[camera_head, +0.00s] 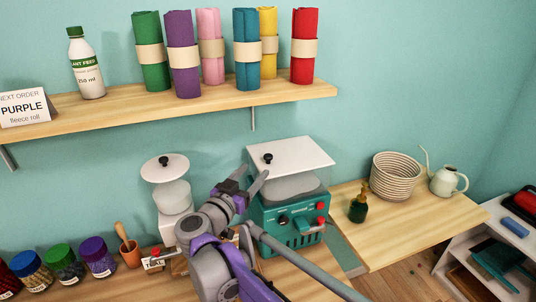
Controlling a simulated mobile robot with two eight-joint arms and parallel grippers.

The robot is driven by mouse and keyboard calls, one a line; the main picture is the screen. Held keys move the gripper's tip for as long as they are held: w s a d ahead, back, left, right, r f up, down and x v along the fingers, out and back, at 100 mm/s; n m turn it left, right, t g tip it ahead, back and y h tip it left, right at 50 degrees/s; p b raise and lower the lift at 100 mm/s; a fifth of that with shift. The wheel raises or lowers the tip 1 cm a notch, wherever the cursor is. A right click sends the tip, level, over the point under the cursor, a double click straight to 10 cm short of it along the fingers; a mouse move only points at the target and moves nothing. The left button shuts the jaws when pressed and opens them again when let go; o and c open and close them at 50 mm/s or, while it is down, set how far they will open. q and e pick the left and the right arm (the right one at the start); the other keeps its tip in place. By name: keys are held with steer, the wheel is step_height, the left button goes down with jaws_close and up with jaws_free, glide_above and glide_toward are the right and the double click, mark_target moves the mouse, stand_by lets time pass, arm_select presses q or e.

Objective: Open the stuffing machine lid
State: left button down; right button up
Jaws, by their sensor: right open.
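The teal machine (262,214) on the counter, which I take to be the stuffing machine, has red and black knobs on its front and a clear bowl with pale contents on top. Its white square lid (300,152) lies over the bowl, with a black knob (267,158) near its left side. My right gripper (252,178) is open and empty at the machine's left side, with its fingertips just below the lid's left edge. I cannot tell whether a finger touches the lid. My right arm hides part of the machine's lower left. My left gripper is not in view.
A smaller white machine (170,196) with a white lid stands left of my gripper. Jars (63,264) and a mortar (130,252) line the counter's left. A shelf (200,101) with fabric rolls hangs above. A green bottle (358,206), basket (395,178) and watering can (446,180) stand right.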

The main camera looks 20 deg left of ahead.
mark_target(269, 155)
steer(key=w, duration=0.3)
steer(key=w+d+p, duration=0.1)
steer(key=w, duration=0.2)
steer(key=w+d+p, duration=0.1)
steer(key=w, duration=0.2)
steer(key=shift+r, duration=0.15)
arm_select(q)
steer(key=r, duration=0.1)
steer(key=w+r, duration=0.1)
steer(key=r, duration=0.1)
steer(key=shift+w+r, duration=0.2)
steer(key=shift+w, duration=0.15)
arm_select(e)
steer(key=shift+w, duration=0.35)
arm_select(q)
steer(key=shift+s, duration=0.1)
arm_select(e)
jaws_close()
